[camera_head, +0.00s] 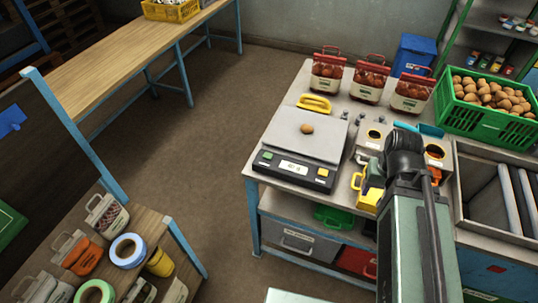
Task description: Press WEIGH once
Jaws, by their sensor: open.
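A bench scale (308,133) with a pale flat pan stands on the light worktable, and one round brown potato (307,129) rests on the pan. Its dark front panel holds a lit display (293,168) with a green button (267,155) on the left and an orange-yellow button (322,172) on the right. The button lettering is too small to read, so I cannot tell which one is WEIGH. My arm rises at the right of the scale, its dark joint over the table. My gripper cannot be made out; it seems hidden by the arm.
Several filled red-handled sacks (327,70) stand behind the scale. A green crate of potatoes (487,109) is at the right. Yellow items (366,198) lie between scale and arm. A side shelf (150,226) holds sacks and tape rolls. Open floor lies left of the worktable.

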